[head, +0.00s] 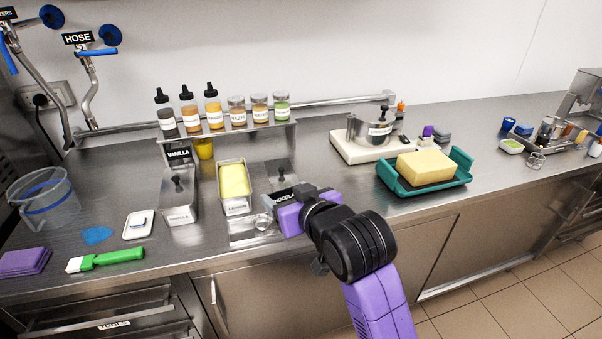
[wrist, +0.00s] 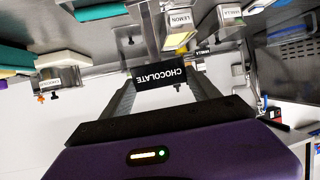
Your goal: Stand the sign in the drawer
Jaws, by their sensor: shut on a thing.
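The sign is a small black plate with white lettering that reads CHOCOLATE (wrist: 160,77). It appears upside down between the fingertips of my gripper (wrist: 162,82) in the wrist view. In the head view the sign (head: 283,197) is partly hidden by my gripper (head: 280,208), which is over the counter by the metal tubs. My gripper is shut on the sign. Drawer fronts (head: 95,306) show under the counter at the lower left of the head view, one with a small label that I cannot read. The inside of a drawer is not visible there.
A lidded vanilla tub (head: 179,200) and an open lemon tub (head: 234,185) stand left of my gripper. A green brush (head: 118,257) and a clear jug (head: 44,203) are farther left. A teal tray (head: 463,168) bears a yellow block (head: 426,165) at the right.

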